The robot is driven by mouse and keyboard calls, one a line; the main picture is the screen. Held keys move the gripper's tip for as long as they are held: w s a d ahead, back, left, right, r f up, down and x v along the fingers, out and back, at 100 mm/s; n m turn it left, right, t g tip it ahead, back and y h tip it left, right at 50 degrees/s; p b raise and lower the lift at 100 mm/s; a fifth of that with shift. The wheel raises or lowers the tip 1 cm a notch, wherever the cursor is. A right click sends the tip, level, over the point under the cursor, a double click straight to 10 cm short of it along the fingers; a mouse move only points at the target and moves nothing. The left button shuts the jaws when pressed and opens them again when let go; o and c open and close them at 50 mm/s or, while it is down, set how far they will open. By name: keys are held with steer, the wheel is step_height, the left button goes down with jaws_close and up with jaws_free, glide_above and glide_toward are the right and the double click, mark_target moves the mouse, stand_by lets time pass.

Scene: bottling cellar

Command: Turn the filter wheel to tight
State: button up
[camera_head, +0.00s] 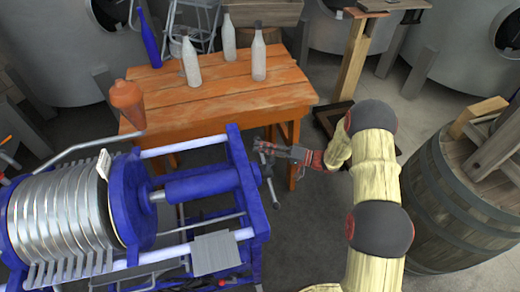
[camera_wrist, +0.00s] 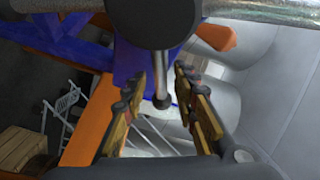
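The blue filter press stands at the left in the head view, with a bare metal crossbar handle (camera_head: 269,185) on the outer side of its end frame (camera_head: 245,190). I take this handle for the filter wheel. In the wrist view a dark round hub is at the top, and a thin metal rod (camera_wrist: 161,75) with a ball end comes down from it. My gripper (camera_head: 262,148) is at the upper end of the handle. In the wrist view my gripper (camera_wrist: 162,98) is open, its two fingers apart on either side of the rod's ball end. Contact cannot be told.
An orange wooden table (camera_head: 225,95) stands behind the press, with a blue bottle (camera_head: 149,42) and several pale bottles on it. A wooden barrel (camera_head: 455,205) stands at the right. Bare floor (camera_head: 310,230) lies between press and barrel.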

steer(key=shift+a, duration=0.3)
steer(key=shift+c, duration=0.5)
jaws_close()
